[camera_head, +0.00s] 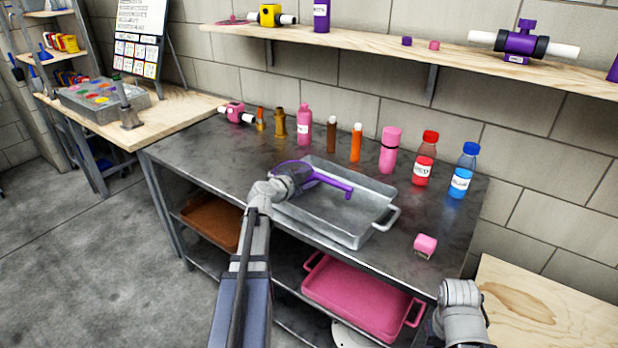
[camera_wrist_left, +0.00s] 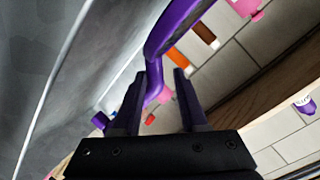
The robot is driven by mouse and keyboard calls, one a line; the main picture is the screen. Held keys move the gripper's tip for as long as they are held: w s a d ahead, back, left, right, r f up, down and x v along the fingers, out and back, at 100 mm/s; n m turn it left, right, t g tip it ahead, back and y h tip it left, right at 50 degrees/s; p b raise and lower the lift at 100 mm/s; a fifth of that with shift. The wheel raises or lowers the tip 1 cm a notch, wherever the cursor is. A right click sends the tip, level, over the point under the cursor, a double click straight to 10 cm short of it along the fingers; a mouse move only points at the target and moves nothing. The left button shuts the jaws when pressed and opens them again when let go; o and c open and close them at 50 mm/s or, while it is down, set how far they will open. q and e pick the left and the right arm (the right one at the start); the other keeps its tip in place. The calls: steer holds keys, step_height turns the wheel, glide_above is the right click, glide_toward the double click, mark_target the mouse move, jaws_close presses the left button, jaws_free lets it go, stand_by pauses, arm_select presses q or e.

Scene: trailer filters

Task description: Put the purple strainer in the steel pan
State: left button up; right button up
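The purple strainer (camera_head: 322,180) has its round hoop at the upper left of the steel pan (camera_head: 335,222) and its handle pointing right over the pan. I cannot tell whether it touches the pan. The pan stands on the dark metal table. My left gripper (camera_head: 292,180) is at the hoop end of the strainer and partly hides it. In the left wrist view its fingers (camera_wrist_left: 160,76) are apart, with part of the strainer (camera_wrist_left: 172,30) between or just beyond them and a gap beside the right finger. My right gripper is not visible; only my right wrist shows at lower right.
Pink (camera_head: 390,150), red (camera_head: 425,160) and blue (camera_head: 463,172) bottles and several smaller containers line the back of the table. A pink tray (camera_head: 360,298) is on the shelf below. A wall shelf (camera_head: 400,48) runs above.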

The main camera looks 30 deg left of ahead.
arm_select(q)
steer(key=shift+o, duration=0.9)
steer(key=shift+r, duration=0.2)
steer(key=shift+r+p, duration=0.4)
steer(key=shift+p, duration=0.2)
steer(key=p+v, duration=0.3)
steer(key=v, duration=0.7)
steer(key=shift+s, duration=0.4)
steer(key=shift+s+r, duration=0.2)
steer(key=shift+s, duration=0.4)
